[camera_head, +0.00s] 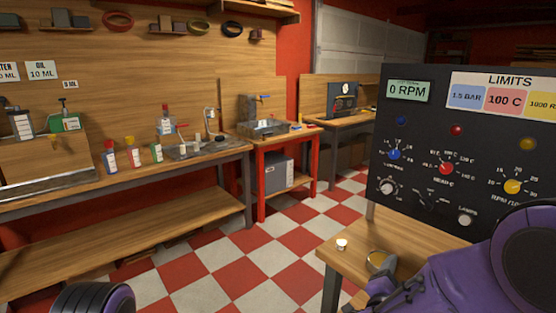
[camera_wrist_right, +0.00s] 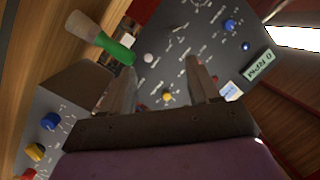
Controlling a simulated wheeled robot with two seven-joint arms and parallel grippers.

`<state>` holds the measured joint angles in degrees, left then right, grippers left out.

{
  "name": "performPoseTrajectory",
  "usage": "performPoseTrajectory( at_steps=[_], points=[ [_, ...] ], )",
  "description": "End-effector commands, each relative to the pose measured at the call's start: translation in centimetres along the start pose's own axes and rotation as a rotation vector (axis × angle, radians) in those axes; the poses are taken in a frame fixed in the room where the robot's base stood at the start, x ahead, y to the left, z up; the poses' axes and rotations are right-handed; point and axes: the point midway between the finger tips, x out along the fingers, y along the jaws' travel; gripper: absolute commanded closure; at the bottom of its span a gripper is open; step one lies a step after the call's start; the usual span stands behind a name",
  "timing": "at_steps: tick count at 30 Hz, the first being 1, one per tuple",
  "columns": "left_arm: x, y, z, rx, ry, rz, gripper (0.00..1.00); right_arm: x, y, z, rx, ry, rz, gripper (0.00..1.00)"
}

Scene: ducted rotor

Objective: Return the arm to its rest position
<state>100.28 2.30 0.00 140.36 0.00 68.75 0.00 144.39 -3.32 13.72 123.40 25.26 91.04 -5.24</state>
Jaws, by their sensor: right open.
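My right arm enters the head view from the lower right, purple, in front of the control panel (camera_head: 450,150) and over the wooden bench (camera_head: 400,235). Its gripper is low in that view and its fingers are hard to make out there. In the right wrist view the right gripper (camera_wrist_right: 160,65) has its two fingers spread apart with nothing between them. The panel (camera_wrist_right: 190,40) with its knobs and 0 RPM display shows beyond the fingers. Only a dark, purple-edged piece of my left arm shows at the lower left of the head view; the left gripper is out of view.
A green object with a pale end (camera_wrist_right: 105,40) shows beyond the left finger in the wrist view. A small white-topped piece (camera_head: 341,243) and a round brass-coloured piece (camera_head: 379,262) are on the bench. The long workbench (camera_head: 120,185) holds bottles. The checkered floor (camera_head: 240,260) is clear.

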Motion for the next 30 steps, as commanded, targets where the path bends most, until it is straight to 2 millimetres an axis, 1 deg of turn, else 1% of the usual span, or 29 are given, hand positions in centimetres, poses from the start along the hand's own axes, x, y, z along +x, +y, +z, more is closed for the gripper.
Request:
performPoseTrajectory(
  at_steps=[1, 5, 8, 11, 14, 15, 16, 17, 18, 20, 21, 24, 27, 30],
  points=[
    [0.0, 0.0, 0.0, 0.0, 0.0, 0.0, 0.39, -0.1, 1.0, 0.9, -0.033, -0.038, -0.002, 0.39],
    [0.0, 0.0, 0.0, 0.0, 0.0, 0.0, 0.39, -0.6, 3.6, 3.3, -0.12, -0.146, -0.004, 0.39],
    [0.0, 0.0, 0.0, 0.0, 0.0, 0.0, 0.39, -1.4, 6.5, 5.5, -0.196, -0.243, 0.006, 0.39],
    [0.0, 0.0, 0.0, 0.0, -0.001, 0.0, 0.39, -2.7, 10.1, 7.7, -0.279, -0.352, 0.026, 0.39],
    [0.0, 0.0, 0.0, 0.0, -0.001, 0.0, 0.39, -4.8, 14.9, 9.9, -0.372, -0.482, 0.064, 0.39],
    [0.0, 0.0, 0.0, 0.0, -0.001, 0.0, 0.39, -6.0, 17.2, 10.8, -0.414, -0.542, 0.086, 0.39],
    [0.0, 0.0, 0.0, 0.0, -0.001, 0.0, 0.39, -7.0, 19.0, 11.3, -0.446, -0.591, 0.102, 0.39],
    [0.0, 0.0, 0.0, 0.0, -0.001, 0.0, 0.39, -8.3, 21.2, 11.9, -0.483, -0.646, 0.126, 0.39],
    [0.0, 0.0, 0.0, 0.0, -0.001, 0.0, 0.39, -10.2, 24.1, 12.5, -0.53, -0.72, 0.159, 0.39],
    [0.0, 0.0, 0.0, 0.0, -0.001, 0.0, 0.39, -13.3, 28.4, 12.8, -0.596, -0.827, 0.214, 0.39],
    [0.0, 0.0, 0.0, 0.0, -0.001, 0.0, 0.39, -15.2, 30.9, 12.8, -0.635, -0.888, 0.25, 0.39],
    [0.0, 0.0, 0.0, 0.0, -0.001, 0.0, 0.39, -19.2, 35.9, 12.0, -0.703, -0.988, 0.337, 0.39],
    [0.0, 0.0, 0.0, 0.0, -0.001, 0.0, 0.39, -21.5, 38.8, 11.4, -0.737, -1.032, 0.4, 0.39],
    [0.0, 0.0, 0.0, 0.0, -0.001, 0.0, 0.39, -22.5, 39.8, 11.3, -0.749, -1.052, 0.42, 0.39]
  ],
)
